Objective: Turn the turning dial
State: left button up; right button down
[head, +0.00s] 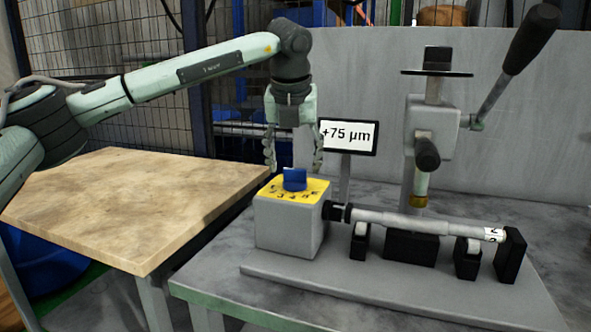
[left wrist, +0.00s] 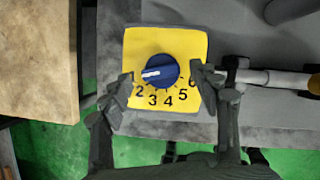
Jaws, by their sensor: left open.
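The turning dial is a blue knob (head: 294,180) on a yellow numbered plate (head: 312,189) on top of a grey box (head: 287,226). In the left wrist view the knob (left wrist: 160,71) shows a white pointer mark directed left, a little above the number 2. My left gripper (head: 293,158) points down above the knob, its fingers spread to either side. In the left wrist view my left gripper (left wrist: 160,82) is open and the knob lies between its fingertips, with gaps on both sides. My right gripper is not in view.
A display reading +75 µm (head: 348,136) stands just behind the box. A grey shaft (head: 415,222) on black supports runs right from the box. A lever press (head: 432,130) stands behind it. A wooden table (head: 150,200) at left is bare.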

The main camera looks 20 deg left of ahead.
aim_at(296, 169)
pick_arm(q)
jog(key=shift+x, duration=1.5)
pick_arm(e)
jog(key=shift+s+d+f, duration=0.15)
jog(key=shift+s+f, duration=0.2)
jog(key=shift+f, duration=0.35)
pick_arm(q)
jog(key=shift+c, duration=0.6)
jog(key=shift+d, duration=0.1)
jog(key=c, duration=1)
jog(key=shift+n, duration=0.3)
jog(key=n+y+b, duration=0.1)
jog(key=n+b, duration=0.1)
jog(key=n, duration=0.1)
jog(key=shift+b, duration=0.3)
jog(key=shift+n+g+y+b, duration=0.3)
jog(key=shift+n+g+y, duration=0.25)
jog(key=shift+n, duration=0.65)
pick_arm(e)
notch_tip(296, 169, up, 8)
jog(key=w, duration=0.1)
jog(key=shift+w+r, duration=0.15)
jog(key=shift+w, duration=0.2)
pick_arm(q)
jog(key=o, duration=1.1)
